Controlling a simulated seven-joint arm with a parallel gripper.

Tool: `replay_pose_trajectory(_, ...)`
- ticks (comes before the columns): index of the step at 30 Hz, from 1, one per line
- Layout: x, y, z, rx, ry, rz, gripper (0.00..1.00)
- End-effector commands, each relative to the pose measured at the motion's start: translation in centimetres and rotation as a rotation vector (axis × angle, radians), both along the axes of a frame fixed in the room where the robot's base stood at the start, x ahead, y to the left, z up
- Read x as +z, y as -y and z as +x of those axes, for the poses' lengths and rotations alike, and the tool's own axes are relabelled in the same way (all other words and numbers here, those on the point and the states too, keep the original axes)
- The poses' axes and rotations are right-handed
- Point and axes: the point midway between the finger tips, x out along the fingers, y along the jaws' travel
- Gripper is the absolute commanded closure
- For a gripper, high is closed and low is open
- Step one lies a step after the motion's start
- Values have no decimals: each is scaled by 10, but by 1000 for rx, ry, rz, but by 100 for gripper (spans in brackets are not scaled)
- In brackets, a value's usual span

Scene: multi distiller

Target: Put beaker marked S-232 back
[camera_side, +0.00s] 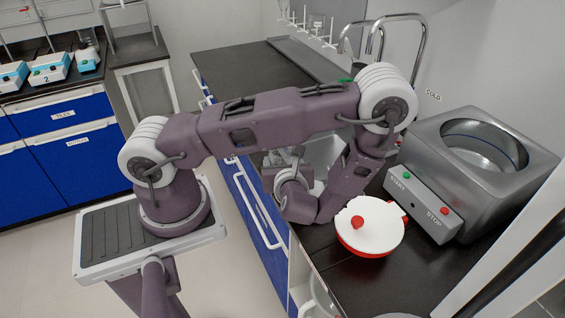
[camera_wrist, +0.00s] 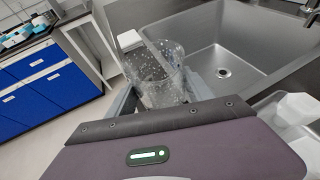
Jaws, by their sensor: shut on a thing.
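In the wrist view, a clear glass beaker (camera_wrist: 152,76) with small white specks or droplets sits between the fingers of my gripper (camera_wrist: 160,85). My gripper is shut on it and holds it near the front edge of the sink. The beaker looks tilted in this view. No S-232 marking can be read on it. In the side view my gripper (camera_side: 285,158) is small and partly hidden by my wrist, beside the sink, and the beaker cannot be made out clearly there.
A metal sink (camera_wrist: 225,50) lies beyond the beaker. A red pot with a white lid (camera_side: 370,225) stands on the dark counter. Behind it is a steel bath (camera_side: 485,165) with a START/STOP panel (camera_side: 420,205). A white peg rack (camera_side: 305,28) is at the back.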

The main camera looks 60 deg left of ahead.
Motion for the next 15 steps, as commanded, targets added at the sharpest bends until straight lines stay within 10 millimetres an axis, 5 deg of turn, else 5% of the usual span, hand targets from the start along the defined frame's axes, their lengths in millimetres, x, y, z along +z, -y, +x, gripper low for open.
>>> replay_pose_trajectory(8,-1,0,0,0,0,0,95)
replay_pose_trajectory(9,-2,0,0,0,0,0,38)
replay_pose_trajectory(12,-2,0,0,0,0,0,18)
replay_pose_trajectory(15,-2,0,0,0,0,0,18)
